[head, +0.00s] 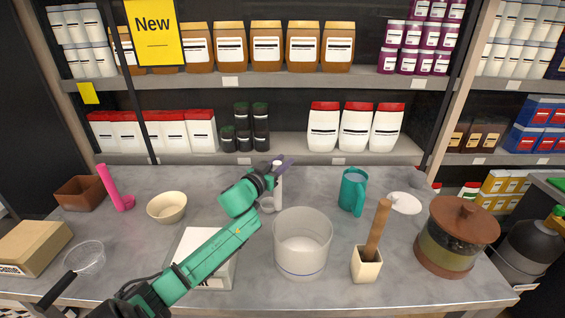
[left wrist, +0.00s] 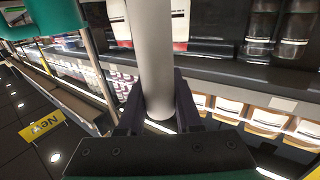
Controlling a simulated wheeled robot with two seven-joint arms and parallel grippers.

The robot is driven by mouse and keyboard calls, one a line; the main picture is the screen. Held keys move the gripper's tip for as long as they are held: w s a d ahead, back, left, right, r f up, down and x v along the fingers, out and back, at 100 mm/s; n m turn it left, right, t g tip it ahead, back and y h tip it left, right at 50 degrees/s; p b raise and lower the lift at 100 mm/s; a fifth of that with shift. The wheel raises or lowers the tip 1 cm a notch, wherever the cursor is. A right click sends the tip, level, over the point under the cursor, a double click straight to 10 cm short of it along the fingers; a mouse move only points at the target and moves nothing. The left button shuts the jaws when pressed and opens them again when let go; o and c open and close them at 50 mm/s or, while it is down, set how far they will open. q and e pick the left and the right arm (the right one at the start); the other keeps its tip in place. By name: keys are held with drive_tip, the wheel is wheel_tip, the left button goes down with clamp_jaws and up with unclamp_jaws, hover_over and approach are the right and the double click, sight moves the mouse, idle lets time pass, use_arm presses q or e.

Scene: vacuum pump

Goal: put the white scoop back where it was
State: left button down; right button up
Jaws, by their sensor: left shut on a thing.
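My left gripper (head: 279,163) reaches over the middle of the counter from the lower left in the head view. It is shut on the upper part of the upright handle of the white scoop (head: 277,188). The scoop's small round bowl (head: 267,204) is at the lower end, partly behind my arm. I cannot tell whether the bowl touches the counter. In the left wrist view the pale round handle (left wrist: 153,60) stands between the two dark fingers (left wrist: 155,112). My right gripper is not in view.
A clear pot (head: 302,243) stands just in front of the scoop. A teal jug (head: 353,192), white disc (head: 404,203), cream cup (head: 366,266) and brown-lidded jar (head: 456,240) stand right. A pink scoop (head: 110,187), bowl (head: 167,207) and strainer (head: 84,257) are left. Stocked shelves (head: 275,79) rise behind.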

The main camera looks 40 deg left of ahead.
use_arm(q)
drive_tip(key=shift+f, duration=0.15)
drive_tip(key=c, duration=0.7)
unclamp_jaws()
drive_tip(key=shift+o, duration=0.5)
drive_tip(key=shift+d, duration=0.1)
drive_tip(key=shift+s+r, duration=0.1)
drive_tip(key=shift+r, duration=0.1)
drive_tip(key=s+b, duration=0.1)
drive_tip(key=s, duration=1.1)
drive_tip(key=shift+d, duration=0.35)
